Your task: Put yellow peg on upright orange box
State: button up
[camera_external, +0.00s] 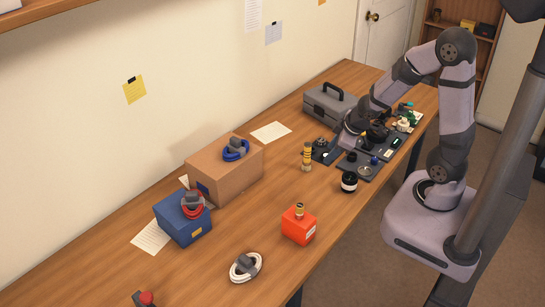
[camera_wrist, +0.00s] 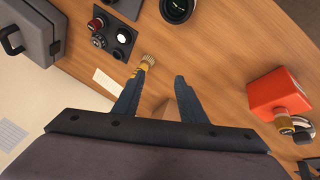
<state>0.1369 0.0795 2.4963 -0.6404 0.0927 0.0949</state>
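A yellow peg (camera_external: 307,156) with dark bands stands upright on the table, left of the dark parts trays. In the wrist view the peg (camera_wrist: 147,60) shows beside the left fingertip, which partly hides it. My gripper (camera_wrist: 163,76) is open, its fingers apart with nothing between them. The orange box (camera_external: 298,226) stands upright nearer the front, with a small yellow and dark piece (camera_external: 299,210) on its top. The orange box (camera_wrist: 275,93) also shows at the right of the wrist view, apart from my gripper.
A black-and-white cylinder (camera_external: 349,182) stands near the trays (camera_external: 367,170). A cardboard box (camera_external: 223,172) and a blue box (camera_external: 183,222) carry coiled cables. A white coil (camera_external: 245,267) lies in front. A grey toolbox (camera_external: 329,104) stands behind. Bare table separates peg and orange box.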

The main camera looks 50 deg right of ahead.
jog(key=s+a+m+g, duration=0.2)
jog(key=s+a, duration=0.1)
jog(key=s, duration=0.4)
jog(key=s+a+m+g+y, duration=0.1)
jog(key=s+a+m+g, duration=0.1)
jog(key=s, duration=0.5)
jog(key=shift+s+a+r+m+g, duration=0.2)
jog(key=shift+a+r+m+g, duration=0.15)
jog(key=shift+a+g, duration=0.35)
